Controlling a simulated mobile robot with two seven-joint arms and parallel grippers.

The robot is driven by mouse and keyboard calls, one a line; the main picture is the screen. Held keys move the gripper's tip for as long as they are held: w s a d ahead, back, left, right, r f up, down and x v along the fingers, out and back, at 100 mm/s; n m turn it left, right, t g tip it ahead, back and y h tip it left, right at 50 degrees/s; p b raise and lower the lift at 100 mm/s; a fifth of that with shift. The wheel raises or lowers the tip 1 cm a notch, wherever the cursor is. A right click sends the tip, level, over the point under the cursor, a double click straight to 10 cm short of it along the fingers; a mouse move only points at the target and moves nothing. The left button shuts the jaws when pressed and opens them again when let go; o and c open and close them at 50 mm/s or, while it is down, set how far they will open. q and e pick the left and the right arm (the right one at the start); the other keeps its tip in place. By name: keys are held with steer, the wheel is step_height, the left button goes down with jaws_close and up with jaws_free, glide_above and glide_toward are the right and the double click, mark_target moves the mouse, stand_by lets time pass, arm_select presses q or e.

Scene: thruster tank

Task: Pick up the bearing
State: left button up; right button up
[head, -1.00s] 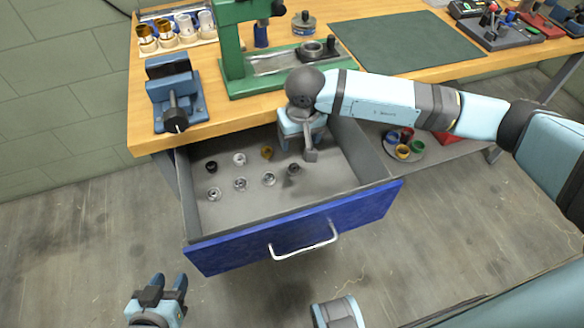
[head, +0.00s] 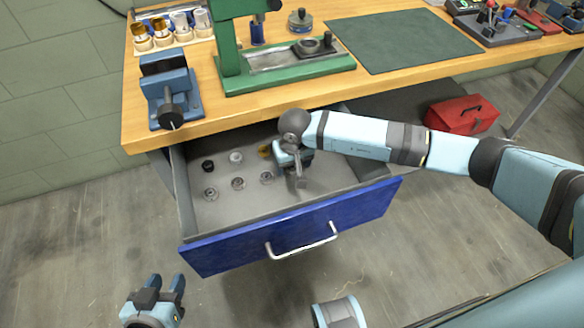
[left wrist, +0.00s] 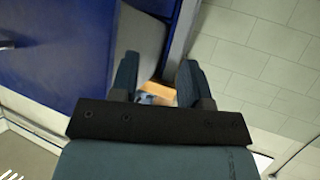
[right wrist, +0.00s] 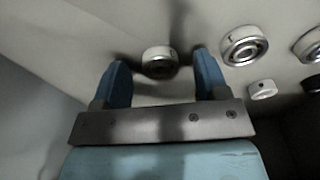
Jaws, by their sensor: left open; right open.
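Several small ring-shaped bearings lie on the open drawer's floor, among them silver ones such as this bearing (head: 238,184), plus a black part (head: 208,165) and a gold part (head: 264,151). My right gripper (head: 299,182) is inside the drawer, pointing down, right of the visible bearings. In the right wrist view a bearing (right wrist: 160,64) lies at the gap between the open fingertips of my right gripper (right wrist: 160,77); nothing is gripped. In the head view that bearing is hidden by the gripper. My left gripper (head: 166,281) is open and empty, in front of the drawer.
The drawer's blue front (head: 300,228) and grey walls surround the right gripper. The bench (head: 335,100) overhangs behind it, with a blue vise (head: 171,92) and a green press (head: 290,70). Other bearings (right wrist: 243,47) lie close beside the right fingers.

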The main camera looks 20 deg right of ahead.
steer(key=shift+f, duration=0.1)
steer(key=c, duration=1)
steer(key=shift+c, duration=0.2)
